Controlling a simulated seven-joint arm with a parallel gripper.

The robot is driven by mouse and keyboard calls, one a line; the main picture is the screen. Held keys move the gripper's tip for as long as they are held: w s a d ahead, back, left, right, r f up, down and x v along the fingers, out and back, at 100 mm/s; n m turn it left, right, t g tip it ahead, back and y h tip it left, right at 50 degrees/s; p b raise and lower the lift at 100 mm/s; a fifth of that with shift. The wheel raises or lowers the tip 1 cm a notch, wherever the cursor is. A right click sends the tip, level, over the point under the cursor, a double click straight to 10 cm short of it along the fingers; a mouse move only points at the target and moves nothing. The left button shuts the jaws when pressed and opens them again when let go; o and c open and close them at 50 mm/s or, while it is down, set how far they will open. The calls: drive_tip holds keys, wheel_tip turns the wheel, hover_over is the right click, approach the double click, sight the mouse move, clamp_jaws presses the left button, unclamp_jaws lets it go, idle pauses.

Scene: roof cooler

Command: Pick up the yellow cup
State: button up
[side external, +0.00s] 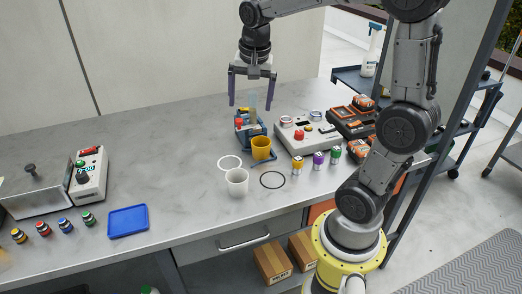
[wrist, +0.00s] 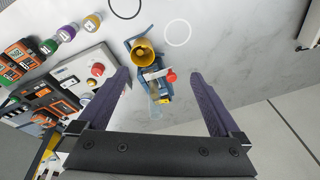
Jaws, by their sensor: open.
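The yellow cup (side external: 261,148) stands on the workbench at the front of a small blue device, right of and behind a white cup (side external: 237,181). In the wrist view the yellow cup (wrist: 142,51) shows from above, its mouth open toward the camera, close to the device's blue frame. My gripper (side external: 251,104) hangs pointing down above and behind the yellow cup, over the blue device. Its two purple fingers are wide apart with nothing between them. In the wrist view the fingers (wrist: 160,80) frame the device, with the cup just beyond the tips.
The blue device (side external: 246,132) with a red knob stands directly behind the cup. A grey control box (side external: 307,130) and several small coloured canisters (side external: 318,160) are to the right. A blue tray (side external: 128,221) lies at the left. The bench middle-left is clear.

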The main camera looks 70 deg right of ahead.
drive_tip(key=d+f+m+g, duration=0.1)
drive_tip(key=d+f+g, duration=0.1)
drive_tip(key=d+f, duration=0.3)
approach(261, 143)
drive_tip(key=shift+m, duration=0.3)
drive_tip(key=f, duration=0.5)
drive_tip(key=s+f, duration=0.1)
drive_tip(key=f, duration=0.2)
drive_tip(key=shift+a, duration=0.35)
drive_tip(key=shift+c, duration=0.2)
drive_tip(key=c, duration=1.2)
